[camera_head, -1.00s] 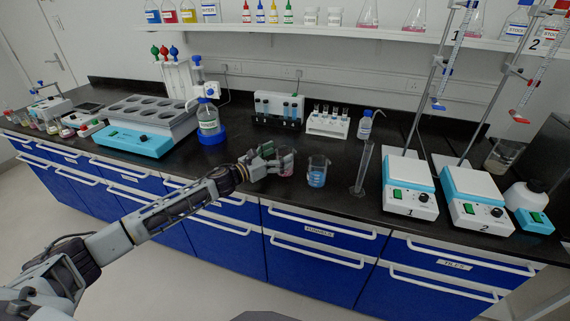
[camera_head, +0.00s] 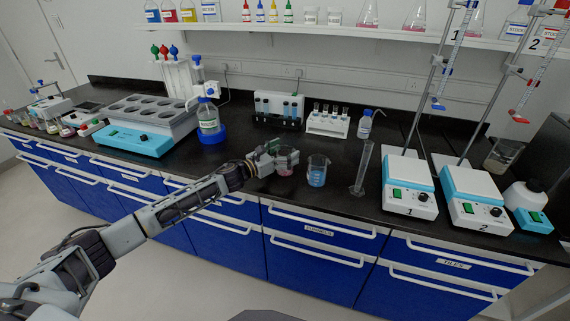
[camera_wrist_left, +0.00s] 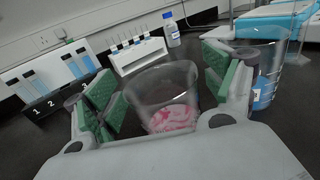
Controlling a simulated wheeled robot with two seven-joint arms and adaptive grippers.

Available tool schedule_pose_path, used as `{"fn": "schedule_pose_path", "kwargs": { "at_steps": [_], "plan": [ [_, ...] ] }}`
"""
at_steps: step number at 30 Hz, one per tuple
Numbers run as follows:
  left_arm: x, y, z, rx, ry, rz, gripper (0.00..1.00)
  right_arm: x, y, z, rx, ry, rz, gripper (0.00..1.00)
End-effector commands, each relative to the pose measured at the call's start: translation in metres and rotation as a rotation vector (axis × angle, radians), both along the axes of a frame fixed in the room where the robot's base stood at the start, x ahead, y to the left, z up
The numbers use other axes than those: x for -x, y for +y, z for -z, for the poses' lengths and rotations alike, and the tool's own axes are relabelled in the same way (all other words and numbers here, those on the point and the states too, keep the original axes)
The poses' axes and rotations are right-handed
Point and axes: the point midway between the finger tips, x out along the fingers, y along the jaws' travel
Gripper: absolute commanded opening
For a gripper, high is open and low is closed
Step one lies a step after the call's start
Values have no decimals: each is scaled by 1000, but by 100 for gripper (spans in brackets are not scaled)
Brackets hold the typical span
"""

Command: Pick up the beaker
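A clear glass beaker with pink contents (camera_head: 286,171) stands on the black bench near its front edge. My left gripper (camera_head: 282,157) is at this beaker, partly covering it in the head view. In the left wrist view the beaker (camera_wrist_left: 163,98) is between the two green-padded fingers of the left gripper (camera_wrist_left: 166,88). The fingers are spread to either side of the glass, and I see no clear grip on it. A second beaker with blue liquid (camera_head: 317,172) stands just to the right; it also shows in the left wrist view (camera_wrist_left: 264,90). My right gripper is out of view.
A graduated cylinder (camera_head: 361,170) and two stirrer hotplates (camera_head: 409,187) stand to the right. A blue-based bottle (camera_head: 209,124) is at the left. Bare bench lies between.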

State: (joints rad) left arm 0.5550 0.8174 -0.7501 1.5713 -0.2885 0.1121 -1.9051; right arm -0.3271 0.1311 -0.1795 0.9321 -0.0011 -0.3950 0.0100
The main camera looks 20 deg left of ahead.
Motion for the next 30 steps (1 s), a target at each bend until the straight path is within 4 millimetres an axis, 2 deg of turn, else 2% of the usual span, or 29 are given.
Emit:
{"fn": "schedule_pose_path", "kwargs": {
  "at_steps": [2, 16, 30],
  "plan": [
    [0, 0, 0, 0, 0, 0, 73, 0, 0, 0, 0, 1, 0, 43],
    [0, 0, 0, 0, 0, 0, 14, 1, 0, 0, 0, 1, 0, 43],
    [0, 0, -2, 0, -1, 0, 13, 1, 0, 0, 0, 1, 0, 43]
  ]
}}
